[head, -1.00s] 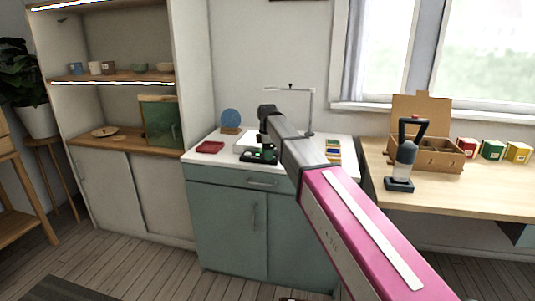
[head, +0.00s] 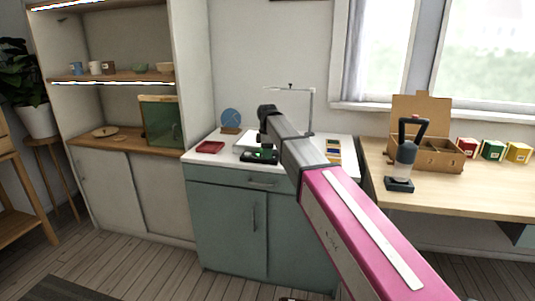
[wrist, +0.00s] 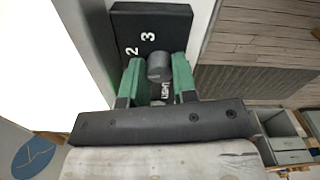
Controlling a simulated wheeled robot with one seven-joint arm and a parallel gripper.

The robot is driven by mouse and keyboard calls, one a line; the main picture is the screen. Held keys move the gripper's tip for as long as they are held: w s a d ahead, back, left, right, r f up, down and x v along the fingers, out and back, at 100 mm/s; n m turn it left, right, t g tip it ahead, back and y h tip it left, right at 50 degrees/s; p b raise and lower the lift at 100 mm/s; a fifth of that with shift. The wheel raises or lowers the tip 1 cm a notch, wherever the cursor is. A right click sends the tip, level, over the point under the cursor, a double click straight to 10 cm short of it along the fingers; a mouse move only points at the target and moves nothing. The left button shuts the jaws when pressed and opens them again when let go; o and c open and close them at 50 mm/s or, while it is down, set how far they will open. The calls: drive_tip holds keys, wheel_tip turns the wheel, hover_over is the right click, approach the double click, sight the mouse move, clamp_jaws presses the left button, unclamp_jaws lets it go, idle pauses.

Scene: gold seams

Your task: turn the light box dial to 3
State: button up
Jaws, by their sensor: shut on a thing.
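The light box (head: 246,143) is a white, flat box on the white counter in the head view. Its bright white face (wrist: 50,50) fills the upper left of the wrist view. A black panel (wrist: 172,30) beside it bears the numerals 2 and 3 and the word LIGHT. A grey round dial (wrist: 159,62) stands on the panel. My gripper (wrist: 159,72) is shut on the dial, one green finger on each side. The dial's pointer mark cannot be made out. In the head view my gripper (head: 262,155) is small at the front of the light box.
A red tray (head: 210,147) lies left on the counter, with a blue disc on a stand (head: 231,120) behind it. A thin metal frame (head: 311,110) stands at the back. Small coloured items (head: 334,150) lie right. A desk (head: 450,192) adjoins on the right.

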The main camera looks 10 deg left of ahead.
drive_tip(key=m, duration=1.2)
drive_tip(key=shift+m, duration=1.9)
drive_tip(key=o, duration=0.9)
wheel_tip(320, 180, up, 11)
drive_tip(key=shift+f, duration=0.1)
